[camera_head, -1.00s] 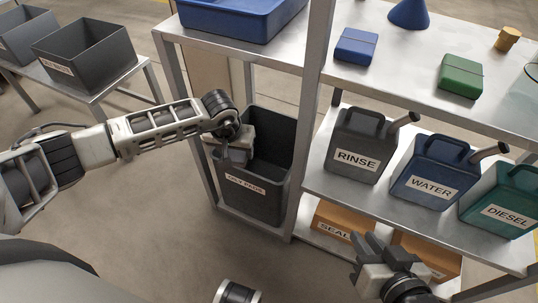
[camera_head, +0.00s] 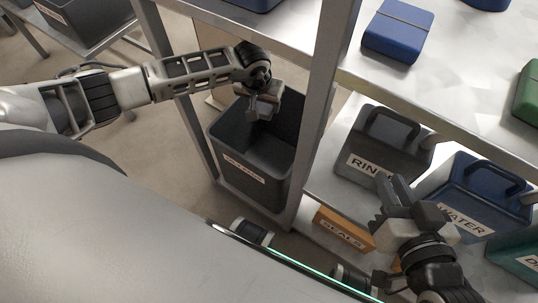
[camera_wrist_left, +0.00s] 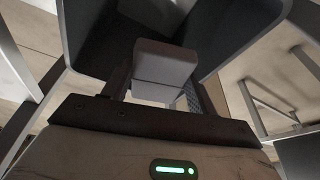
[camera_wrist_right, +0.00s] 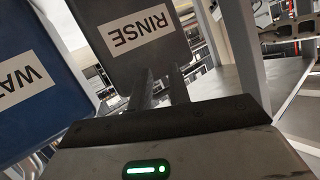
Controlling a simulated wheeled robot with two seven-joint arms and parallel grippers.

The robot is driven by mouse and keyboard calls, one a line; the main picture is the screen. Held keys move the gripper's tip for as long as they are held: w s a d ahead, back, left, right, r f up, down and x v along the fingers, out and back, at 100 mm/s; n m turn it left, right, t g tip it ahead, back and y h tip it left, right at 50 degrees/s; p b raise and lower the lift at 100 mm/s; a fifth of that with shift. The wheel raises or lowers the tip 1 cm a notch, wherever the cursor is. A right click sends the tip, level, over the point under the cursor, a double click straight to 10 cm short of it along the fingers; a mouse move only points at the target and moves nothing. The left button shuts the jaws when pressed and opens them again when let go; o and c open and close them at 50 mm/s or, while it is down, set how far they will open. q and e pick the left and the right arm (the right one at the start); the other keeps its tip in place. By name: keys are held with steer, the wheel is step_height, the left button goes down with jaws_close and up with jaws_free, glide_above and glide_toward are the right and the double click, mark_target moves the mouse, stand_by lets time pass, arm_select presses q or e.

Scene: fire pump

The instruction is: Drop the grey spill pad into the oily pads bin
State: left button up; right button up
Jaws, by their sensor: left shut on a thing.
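The grey spill pad (camera_wrist_left: 165,64) is a small grey block between the fingers of my left gripper (camera_wrist_left: 160,85) in the left wrist view. In the head view my left gripper (camera_head: 260,112) is shut on it over the mouth of the dark grey oily pads bin (camera_head: 236,161). The bin stands upright in the lower frame of the shelf unit, with a white label on its front. Its dark interior (camera_wrist_left: 225,35) lies beyond the pad in the left wrist view. My right gripper (camera_head: 384,207) is empty with its fingers apart, in front of the shelf cans.
A grey shelf post (camera_head: 318,105) rises just right of the bin. The RINSE can (camera_head: 385,148) and the blue WATER can (camera_head: 478,190) stand on the shelf near my right gripper. An orange SEALS box (camera_head: 345,228) is lower down. A blue box (camera_head: 398,28) lies on the top.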

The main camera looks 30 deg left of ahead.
arm_select(q)
steer(key=shift+f, duration=0.25)
steer(key=o, duration=1)
steer(key=shift+c, duration=0.2)
arm_select(e)
steer(key=shift+s+r, duration=0.1)
arm_select(q)
steer(key=shift+r, duration=0.15)
steer(key=shift+r, duration=0.35)
steer(key=p+v, duration=0.2)
steer(key=v, duration=0.4)
steer(key=shift+s+r, duration=0.15)
steer(key=shift+r, duration=0.1)
arm_select(e)
steer(key=shift+w+d+f+g+h, duration=0.1)
steer(key=shift+d+f+g+h, duration=0.15)
steer(key=shift+f, duration=0.25)
steer(key=shift+w+d+f+g+h, duration=0.15)
steer(key=shift+d+f+g, duration=0.1)
steer(key=shift+f, duration=0.25)
steer(key=shift+a, duration=0.1)
